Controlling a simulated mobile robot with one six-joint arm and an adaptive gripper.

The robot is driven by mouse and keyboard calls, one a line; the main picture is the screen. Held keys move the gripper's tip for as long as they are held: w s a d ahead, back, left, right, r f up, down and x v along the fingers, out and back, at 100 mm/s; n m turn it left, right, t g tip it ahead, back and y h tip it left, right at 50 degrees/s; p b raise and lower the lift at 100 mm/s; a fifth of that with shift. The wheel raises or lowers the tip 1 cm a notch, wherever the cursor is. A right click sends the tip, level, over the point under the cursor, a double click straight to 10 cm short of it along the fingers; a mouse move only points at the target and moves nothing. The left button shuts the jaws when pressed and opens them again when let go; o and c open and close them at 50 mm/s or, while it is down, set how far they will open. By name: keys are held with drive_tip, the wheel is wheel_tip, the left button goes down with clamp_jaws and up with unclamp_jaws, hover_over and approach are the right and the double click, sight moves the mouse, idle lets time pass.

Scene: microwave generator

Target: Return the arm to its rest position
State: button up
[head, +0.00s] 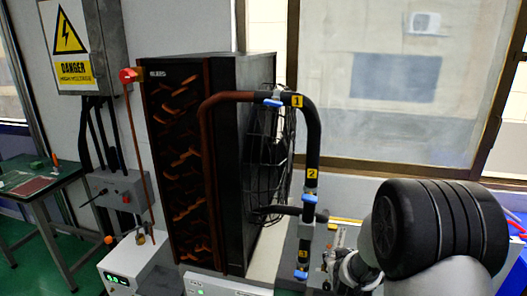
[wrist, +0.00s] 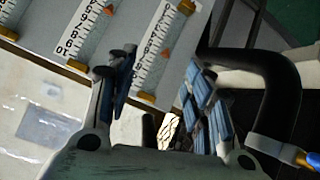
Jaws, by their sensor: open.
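My gripper (wrist: 163,95) is open in the wrist view, its two blue-padded fingers spread apart. No object is clearly held between them. Beyond the fingers is a pale panel with scaled flow tubes (wrist: 155,45). A thick black hose (wrist: 285,90) curves past on the right, with a blue clamp at its lower end. In the head view my arm fills the lower right and reaches left toward the numbered hose (head: 312,140). The fingertips are hard to make out there, and I cannot tell whether they touch anything.
A tall black cabinet with an orange-patterned front (head: 188,160) stands in the middle, with a wire fan guard (head: 270,150) on its side. A white box with a green display (head: 130,270) sits lower left. A green-topped table (head: 35,180) stands far left; a window (head: 400,80) is behind.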

drive_tip(key=s+a+r+g+y, duration=0.1)
drive_tip(key=s+a+r, duration=0.2)
drive_tip(key=s+r, duration=0.4)
drive_tip(key=s+a+r+g+y, duration=0.15)
drive_tip(key=s+a+r, duration=0.25)
drive_tip(key=s+r, duration=0.4)
drive_tip(key=s+a+r+g, duration=0.1)
drive_tip(key=s, duration=1)
drive_tip(key=s+a+r+g, duration=0.1)
drive_tip(key=s+r+g, duration=0.1)
drive_tip(key=s, duration=0.9)
drive_tip(key=shift+s+m, duration=0.4)
drive_tip(key=shift+w, duration=0.1)
